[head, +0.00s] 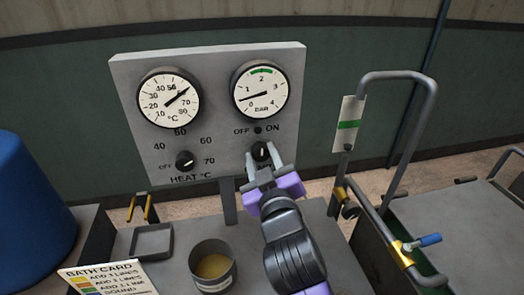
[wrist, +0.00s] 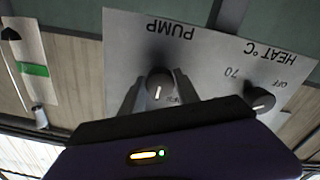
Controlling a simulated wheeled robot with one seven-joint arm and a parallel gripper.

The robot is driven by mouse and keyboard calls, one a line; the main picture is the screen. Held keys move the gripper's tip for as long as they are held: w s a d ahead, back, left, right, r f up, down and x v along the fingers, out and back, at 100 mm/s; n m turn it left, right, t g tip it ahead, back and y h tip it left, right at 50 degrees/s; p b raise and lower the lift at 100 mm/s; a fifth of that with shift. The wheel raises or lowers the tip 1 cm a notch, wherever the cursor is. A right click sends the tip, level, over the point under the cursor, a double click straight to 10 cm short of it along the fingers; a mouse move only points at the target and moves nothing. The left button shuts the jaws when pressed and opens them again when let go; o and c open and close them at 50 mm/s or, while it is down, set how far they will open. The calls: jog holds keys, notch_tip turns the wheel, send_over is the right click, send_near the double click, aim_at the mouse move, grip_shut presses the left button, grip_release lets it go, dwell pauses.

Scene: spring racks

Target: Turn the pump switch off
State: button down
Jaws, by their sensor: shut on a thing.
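The pump switch (head: 260,152) is a small black knob on the grey panel (head: 215,125), below the OFF and ON labels and a small dark lamp (head: 258,129). My gripper (head: 263,172) reaches up to it from below, its fingers on either side of the knob. In the wrist view, which is upside down, the knob (wrist: 159,82) sits between the grey fingers of my gripper (wrist: 157,96), shut on it. The knob's white mark points towards the bottom of that view. The PUMP label (wrist: 168,31) shows beside it; my gripper hides it in the head view.
The heat knob (head: 185,160) is left of the pump switch. A temperature gauge (head: 168,97) and a bar gauge (head: 260,90) are above. A railing (head: 428,110) with a green-striped tag stands right. A cup (head: 213,252) and a card (head: 110,280) are in front.

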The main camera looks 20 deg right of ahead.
jog(key=n+p, duration=0.2)
jog(key=n, duration=0.2)
jog(key=shift+r+p, duration=0.1)
jog(key=shift+p, duration=0.2)
jog(key=shift+n+p, duration=0.7)
jog(key=shift+n, duration=0.5)
jog(key=c, duration=0.9)
grip_release()
jog(key=b+v, duration=0.2)
jog(key=v, duration=0.5)
jog(key=shift+s, duration=0.45)
